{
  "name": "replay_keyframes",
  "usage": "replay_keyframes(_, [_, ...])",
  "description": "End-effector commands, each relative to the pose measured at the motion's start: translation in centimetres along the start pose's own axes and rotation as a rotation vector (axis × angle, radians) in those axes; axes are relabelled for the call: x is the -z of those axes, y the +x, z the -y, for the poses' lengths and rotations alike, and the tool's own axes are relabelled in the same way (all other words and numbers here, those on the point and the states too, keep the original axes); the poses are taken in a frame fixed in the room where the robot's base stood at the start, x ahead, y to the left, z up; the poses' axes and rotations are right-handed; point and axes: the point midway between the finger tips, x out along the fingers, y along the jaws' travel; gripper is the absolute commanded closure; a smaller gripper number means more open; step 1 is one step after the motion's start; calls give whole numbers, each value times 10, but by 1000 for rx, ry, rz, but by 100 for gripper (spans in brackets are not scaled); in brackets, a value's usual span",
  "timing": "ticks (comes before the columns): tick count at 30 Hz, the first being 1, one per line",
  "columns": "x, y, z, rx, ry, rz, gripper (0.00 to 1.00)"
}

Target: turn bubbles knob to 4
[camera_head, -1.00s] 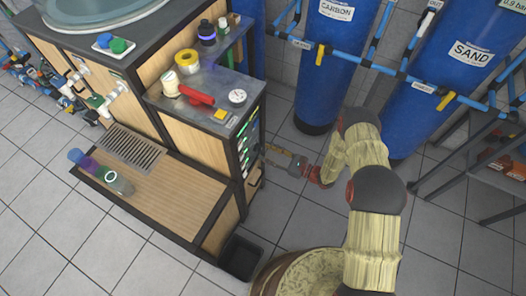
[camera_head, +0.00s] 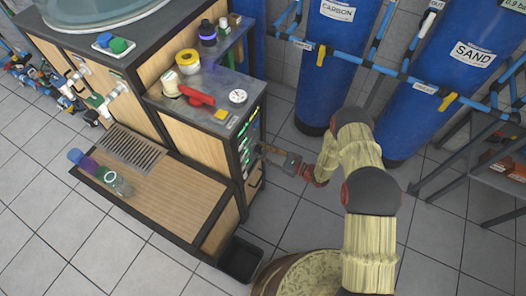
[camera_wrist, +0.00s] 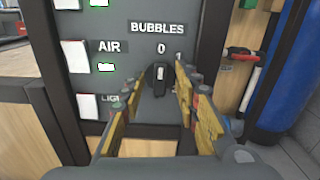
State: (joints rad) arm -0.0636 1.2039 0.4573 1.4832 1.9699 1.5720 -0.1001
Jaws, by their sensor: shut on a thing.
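The black bubbles knob (camera_wrist: 160,76) sits on a dark panel (camera_wrist: 132,52) in the wrist view, under the label BUBBLES and a 0. The pale mark on the knob points up toward the 0. My gripper (camera_wrist: 158,90) has its two yellow-padded fingers on either side of the knob, shut on it. The fingertips partly hide the knob's edges. In the head view my gripper (camera_head: 266,150) reaches the right side of the wooden cabinet (camera_head: 188,138), where the panel is; the knob itself cannot be made out there.
An AIR label (camera_wrist: 109,47) with white switches and green lights is left of the knob. A red-handled pipe (camera_wrist: 243,52) is on the right in the wrist view. Blue tanks (camera_head: 330,75) stand behind my arm. A black bin (camera_head: 240,258) is on the floor.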

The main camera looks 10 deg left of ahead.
Motion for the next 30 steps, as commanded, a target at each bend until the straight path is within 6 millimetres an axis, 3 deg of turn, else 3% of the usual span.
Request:
replay_keyframes(4, [0,0,0,0,0,0,94])
replay_keyframes(14, [0,0,0,0,47,-1,94])
replay_keyframes(30, [0,0,-1,1,469,-1,94])
